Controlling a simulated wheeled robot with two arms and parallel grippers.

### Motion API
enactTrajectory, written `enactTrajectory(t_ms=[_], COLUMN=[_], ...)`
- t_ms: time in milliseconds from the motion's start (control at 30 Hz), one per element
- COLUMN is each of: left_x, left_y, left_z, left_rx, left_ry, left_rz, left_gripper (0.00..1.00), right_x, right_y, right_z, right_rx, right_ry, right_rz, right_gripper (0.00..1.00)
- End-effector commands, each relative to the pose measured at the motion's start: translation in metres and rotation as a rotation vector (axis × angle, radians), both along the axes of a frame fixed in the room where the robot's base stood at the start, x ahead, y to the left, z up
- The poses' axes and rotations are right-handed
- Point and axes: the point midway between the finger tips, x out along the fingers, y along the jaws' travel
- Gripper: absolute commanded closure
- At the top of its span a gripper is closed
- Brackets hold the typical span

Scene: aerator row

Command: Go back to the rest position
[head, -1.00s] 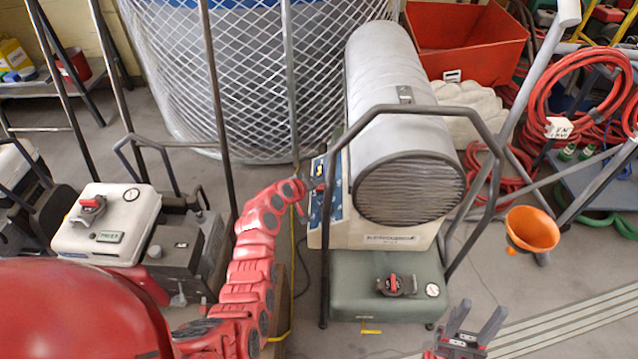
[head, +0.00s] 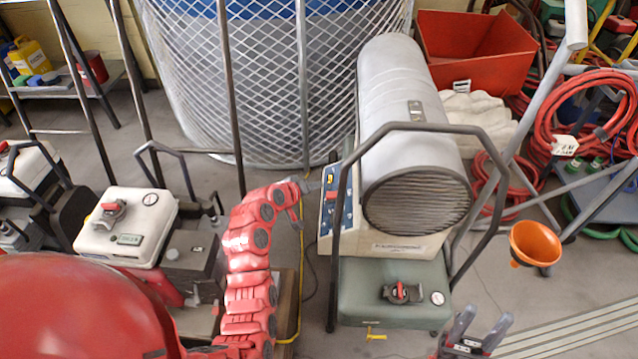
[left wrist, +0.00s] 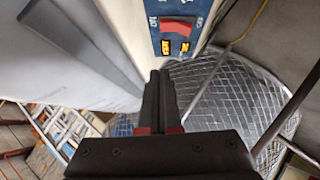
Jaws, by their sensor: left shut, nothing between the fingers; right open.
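My left gripper (head: 318,186) is at the left side of the grey heater (head: 412,110), close to its blue control panel (head: 337,205). In the left wrist view its fingers (left wrist: 161,78) are shut together with nothing between them. The panel (left wrist: 182,12) shows ahead of the fingertips, with a red switch (left wrist: 177,25) and small yellow labels; the fingertips appear apart from it. My right gripper (head: 483,322) is open and empty at the bottom of the head view, right of the heater's green tank (head: 365,300).
A dark tubular handle frame (head: 425,128) surrounds the heater. A white-topped machine (head: 125,225) stands left of my left arm. A wire-mesh cage (head: 270,90) is behind. An orange funnel (head: 535,243) and red hose (head: 565,120) are at right. Bare floor shows at lower right.

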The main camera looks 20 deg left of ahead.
Motion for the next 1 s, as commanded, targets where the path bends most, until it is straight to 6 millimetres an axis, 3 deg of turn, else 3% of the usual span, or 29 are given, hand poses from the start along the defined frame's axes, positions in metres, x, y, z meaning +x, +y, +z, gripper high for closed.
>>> enactTrajectory(t_ms=[200, 767, 1000], left_x=[-0.008, -0.007, 0.006], left_y=[0.000, 0.002, 0.030], left_z=[0.007, 0.007, 0.014], left_rx=[0.000, 0.005, 0.122], left_ry=[0.002, -0.009, -0.224], left_rz=[-0.001, 0.008, 0.180], left_gripper=[1.00, 1.00, 1.00], right_x=[0.000, 0.000, 0.000], right_y=[0.000, 0.000, 0.000], right_z=[0.002, 0.002, 0.002], right_rx=[0.000, 0.000, 0.000], right_ry=[0.000, 0.000, 0.000], right_rz=[0.000, 0.000, 0.000], right_gripper=[0.50, 0.50, 0.50])
